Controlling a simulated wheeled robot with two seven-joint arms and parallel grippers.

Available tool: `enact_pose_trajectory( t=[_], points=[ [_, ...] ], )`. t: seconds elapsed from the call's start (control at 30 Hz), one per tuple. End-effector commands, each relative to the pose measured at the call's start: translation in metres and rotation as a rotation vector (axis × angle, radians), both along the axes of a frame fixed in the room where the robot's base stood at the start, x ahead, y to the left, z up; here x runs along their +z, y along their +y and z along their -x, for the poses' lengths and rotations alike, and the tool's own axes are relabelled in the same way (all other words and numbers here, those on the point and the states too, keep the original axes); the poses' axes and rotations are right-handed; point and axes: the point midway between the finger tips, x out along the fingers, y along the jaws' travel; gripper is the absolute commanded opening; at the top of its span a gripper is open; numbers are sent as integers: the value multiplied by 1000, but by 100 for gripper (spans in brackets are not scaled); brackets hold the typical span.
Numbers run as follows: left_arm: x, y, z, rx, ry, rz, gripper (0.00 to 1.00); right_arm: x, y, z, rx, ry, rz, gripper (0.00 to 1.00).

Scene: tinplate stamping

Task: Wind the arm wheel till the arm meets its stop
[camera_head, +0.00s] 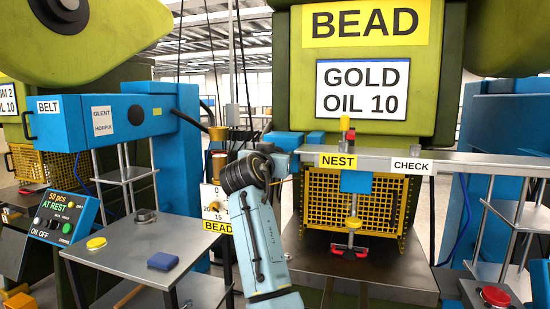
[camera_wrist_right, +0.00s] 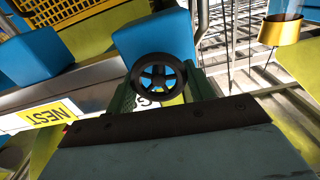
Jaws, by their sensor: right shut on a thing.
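The arm wheel (camera_wrist_right: 157,80) is a small black spoked handwheel in the right wrist view, in front of a blue block. My right gripper (camera_wrist_right: 160,86) is shut on it, with its dark green fingers at the wheel's left and right sides. In the head view my pale blue right arm (camera_head: 265,245) reaches up to the left end of the grey arm bar (camera_head: 460,161). The wheel and fingertips are hidden there behind my wrist. The bar carries a NEST label (camera_head: 338,161) and a CHECK label (camera_head: 412,166). I cannot tell where the arm's stop is.
A yellow mesh guard (camera_head: 385,205) and a red clamp handle (camera_head: 351,250) stand below the bar. A dial plate (camera_head: 212,200) is just left of my wrist. A grey table (camera_head: 125,249) at left holds a blue block (camera_head: 162,261) and a yellow disc (camera_head: 96,243).

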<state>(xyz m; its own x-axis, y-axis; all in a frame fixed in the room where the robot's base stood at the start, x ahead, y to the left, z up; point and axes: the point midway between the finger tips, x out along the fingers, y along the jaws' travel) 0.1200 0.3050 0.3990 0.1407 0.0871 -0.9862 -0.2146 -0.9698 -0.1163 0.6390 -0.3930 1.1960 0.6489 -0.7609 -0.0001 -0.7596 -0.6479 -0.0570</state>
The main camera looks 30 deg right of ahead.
Motion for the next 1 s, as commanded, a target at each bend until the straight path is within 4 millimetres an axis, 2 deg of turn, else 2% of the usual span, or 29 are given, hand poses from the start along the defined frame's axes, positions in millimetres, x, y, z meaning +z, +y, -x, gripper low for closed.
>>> enact_pose_trajectory(
  t=[0.27, 0.3, 0.43, 0.77, 0.87, 1.0],
  points=[
    [0, 0, 0, 0, 0, 0, 0, -2, 1, 0, 2, -1, -7, 30],
    [0, 0, 0, 0, 0, 0, 0, -2, 1, 0, 2, -1, -7, 58],
    [0, 0, 0, 0, 0, 0, 0, -1, 1, 0, 1, 0, -6, 75],
    [0, 0, 0, 0, 0, 0, 0, 0, 2, 2, 1, -2, -3, 75],
    [0, 0, 0, 0, -1, 0, 0, 0, 10, 7, 2, -2, -3, 75],
    [-1, 1, 5, -1, 4, -1, 0, 0, 31, 24, 5, -3, -5, 75]
  ],
)
